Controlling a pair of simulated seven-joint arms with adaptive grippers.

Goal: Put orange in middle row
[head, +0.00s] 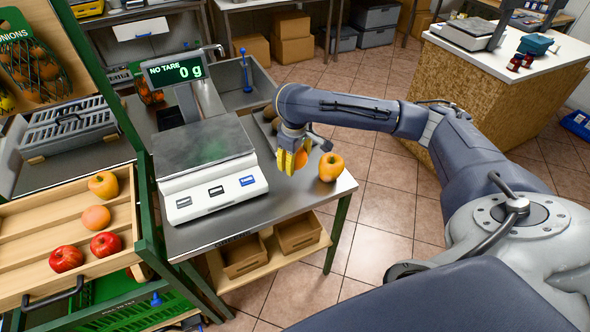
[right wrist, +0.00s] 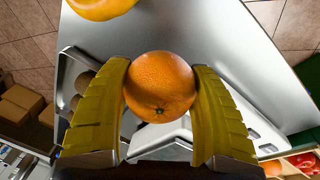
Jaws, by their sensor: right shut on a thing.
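My right gripper (head: 292,158) has yellow fingers shut on an orange (head: 302,158), at the right part of the steel table. In the right wrist view the orange (right wrist: 160,87) sits between both fingers of the right gripper (right wrist: 160,80). Whether it touches the table is unclear. A wooden tray (head: 30,218) with rows split by slats stands at the left. A yellow-orange apple lies in its far row, a pinkish-orange fruit (head: 96,218) in its middle row, and two red apples (head: 66,259) in its near row. My left gripper is not in view.
A yellow-orange fruit (head: 331,168) stands on the table just right of the gripper. A green post (head: 142,180) rises beside the tray. The middle row has free room to the left.

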